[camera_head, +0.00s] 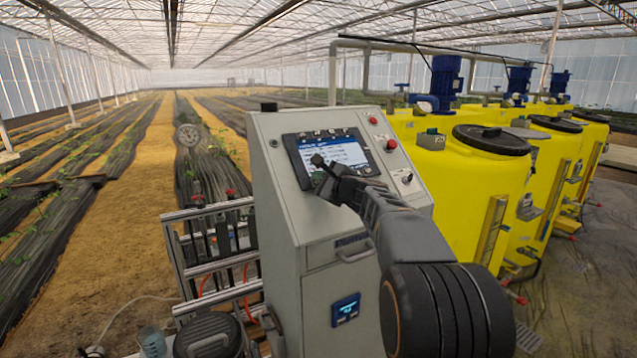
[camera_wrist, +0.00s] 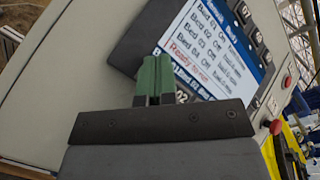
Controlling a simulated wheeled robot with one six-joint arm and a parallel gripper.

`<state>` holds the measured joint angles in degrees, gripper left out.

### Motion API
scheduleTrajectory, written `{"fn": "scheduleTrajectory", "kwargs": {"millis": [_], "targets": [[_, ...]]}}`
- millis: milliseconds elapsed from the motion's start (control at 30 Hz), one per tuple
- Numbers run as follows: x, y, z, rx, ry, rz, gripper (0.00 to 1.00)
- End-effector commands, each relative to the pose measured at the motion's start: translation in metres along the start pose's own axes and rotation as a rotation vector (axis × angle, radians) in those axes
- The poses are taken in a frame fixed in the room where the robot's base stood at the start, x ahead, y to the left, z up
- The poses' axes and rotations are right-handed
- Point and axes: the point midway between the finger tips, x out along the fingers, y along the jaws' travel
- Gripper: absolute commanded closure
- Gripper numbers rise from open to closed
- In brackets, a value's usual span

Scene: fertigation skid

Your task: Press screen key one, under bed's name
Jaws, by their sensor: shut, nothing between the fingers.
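The control panel's screen (camera_head: 345,153) sits in a dark frame on the sloped top of a grey cabinet. In the wrist view the screen (camera_wrist: 205,50) shows tilted, with rows of bed names marked off and a red line starting "Ready". A label ending in "02" (camera_wrist: 182,97) shows at its lower edge, just right of my fingers. My gripper (camera_head: 318,162) is at the screen's lower left. In the wrist view its green fingertips (camera_wrist: 155,72) are together, with nothing between them, over the frame's lower left. They hide part of the lower edge; I cannot make out key one or tell whether they touch.
Dark side keys (camera_wrist: 256,38) line the screen's right edge. A red button (camera_head: 391,144) and a selector knob (camera_head: 406,176) sit to the right on the cabinet (camera_head: 290,220). Yellow tanks (camera_head: 465,175) stand close on the right. A pipe rack (camera_head: 215,240) stands at left.

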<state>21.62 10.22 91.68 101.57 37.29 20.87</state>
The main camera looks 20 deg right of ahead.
Motion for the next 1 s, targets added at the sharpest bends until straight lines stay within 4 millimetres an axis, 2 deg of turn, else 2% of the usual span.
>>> {"fn": "scheduleTrajectory", "kwargs": {"millis": [1000], "targets": [[-0.011,-0.008,0.008,0.001,0.001,0.000,1.00]]}}
